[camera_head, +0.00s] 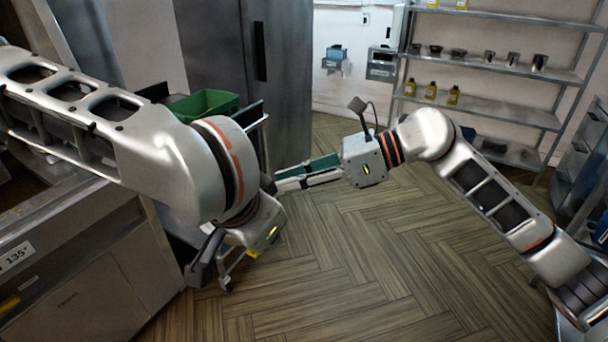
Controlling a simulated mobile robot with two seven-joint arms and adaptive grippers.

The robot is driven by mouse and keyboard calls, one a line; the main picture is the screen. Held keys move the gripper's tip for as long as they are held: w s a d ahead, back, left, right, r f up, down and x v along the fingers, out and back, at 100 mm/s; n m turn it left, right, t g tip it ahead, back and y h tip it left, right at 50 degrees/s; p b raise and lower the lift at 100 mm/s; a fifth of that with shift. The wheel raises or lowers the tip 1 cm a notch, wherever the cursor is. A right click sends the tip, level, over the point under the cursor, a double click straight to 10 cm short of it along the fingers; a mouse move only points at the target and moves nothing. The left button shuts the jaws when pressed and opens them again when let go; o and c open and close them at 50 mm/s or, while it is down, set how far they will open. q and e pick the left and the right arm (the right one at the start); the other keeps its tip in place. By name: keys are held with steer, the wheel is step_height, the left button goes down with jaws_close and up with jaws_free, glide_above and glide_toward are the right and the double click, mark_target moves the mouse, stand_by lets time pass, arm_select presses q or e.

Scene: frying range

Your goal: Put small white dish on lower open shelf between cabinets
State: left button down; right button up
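I cannot make out a small white dish in this view. My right gripper (282,182) reaches left from its wrist above the floor, near the end of my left arm. Its long fingers look close together, one with a green face. I cannot tell whether they are shut or hold anything. My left arm comes in from the left and its wrist bends down near the counter corner. Its fingers are mostly hidden, so their state is unclear. A lower open shelf between cabinets cannot be clearly identified.
A metal shelf rack (490,66) at the back right holds bowls, cups and yellow bottles (453,95). A green bin (203,105) stands behind my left arm, by a tall grey cabinet (222,45). A steel counter unit (85,295) fills the lower left. The middle floor (370,260) is clear.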

steer(key=x, duration=0.8)
steer(key=shift+a+f, duration=0.15)
steer(key=shift+a, duration=0.2)
jaws_close()
arm_select(q)
steer(key=c, duration=2)
jaws_free()
steer(key=shift+o, duration=0.2)
